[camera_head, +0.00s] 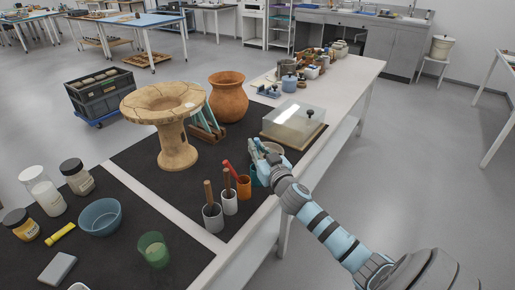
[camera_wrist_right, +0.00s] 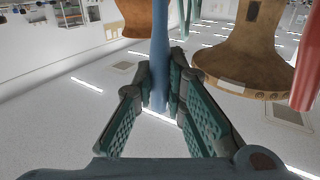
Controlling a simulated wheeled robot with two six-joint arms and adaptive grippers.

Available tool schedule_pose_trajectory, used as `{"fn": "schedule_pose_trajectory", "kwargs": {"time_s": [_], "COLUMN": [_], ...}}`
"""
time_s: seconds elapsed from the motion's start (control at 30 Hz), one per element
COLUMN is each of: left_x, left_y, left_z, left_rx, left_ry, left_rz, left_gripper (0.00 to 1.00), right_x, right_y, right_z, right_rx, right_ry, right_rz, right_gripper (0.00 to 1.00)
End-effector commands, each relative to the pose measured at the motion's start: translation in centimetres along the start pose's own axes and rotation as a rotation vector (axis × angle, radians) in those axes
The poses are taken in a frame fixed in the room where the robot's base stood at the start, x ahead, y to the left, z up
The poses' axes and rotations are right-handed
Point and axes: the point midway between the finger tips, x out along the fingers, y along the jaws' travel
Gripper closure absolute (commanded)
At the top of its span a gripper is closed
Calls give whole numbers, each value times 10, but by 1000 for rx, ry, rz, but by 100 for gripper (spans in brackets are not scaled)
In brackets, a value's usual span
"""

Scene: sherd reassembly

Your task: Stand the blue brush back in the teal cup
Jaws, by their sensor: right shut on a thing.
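My right gripper (camera_head: 257,148) is over the right edge of the dark mat, near the brush cups. In the right wrist view my right gripper (camera_wrist_right: 160,108) is shut on the blue brush (camera_wrist_right: 158,55), whose handle stands roughly upright between the fingers. Its lower end is hidden there, and in the head view I cannot separate it from the gripper. The teal cup (camera_head: 256,178) shows as a small part just below the gripper, behind the orange cup (camera_head: 244,188). I cannot tell whether the brush is inside it. My left gripper is not in view.
A red brush (camera_head: 228,168) leans in the orange cup, close to my gripper. A clear-lidded box (camera_head: 293,122) lies behind, and a pedestal vessel (camera_head: 173,148) stands left. Bare mat lies between vessel and cups.

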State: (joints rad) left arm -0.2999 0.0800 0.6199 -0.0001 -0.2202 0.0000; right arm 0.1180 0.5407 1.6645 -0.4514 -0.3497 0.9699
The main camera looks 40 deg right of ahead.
Motion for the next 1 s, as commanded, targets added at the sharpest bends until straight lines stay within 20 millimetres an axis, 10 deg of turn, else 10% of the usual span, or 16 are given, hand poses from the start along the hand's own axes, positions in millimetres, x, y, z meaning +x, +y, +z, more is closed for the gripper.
{"fn": "schedule_pose_trajectory", "kwargs": {"time_s": [0.37,0.53,1.0], "left_x": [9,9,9], "left_y": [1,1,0], "left_z": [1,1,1], "left_rx": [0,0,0], "left_ry": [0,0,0], "left_rz": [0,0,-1], "left_gripper": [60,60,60], "right_x": [0,0,-24], "right_y": [0,0,0], "right_z": [8,8,10], "right_rx": [0,0,-5], "right_ry": [1,1,-1], "right_rz": [-1,-1,-2], "right_gripper": [100,66,65]}}
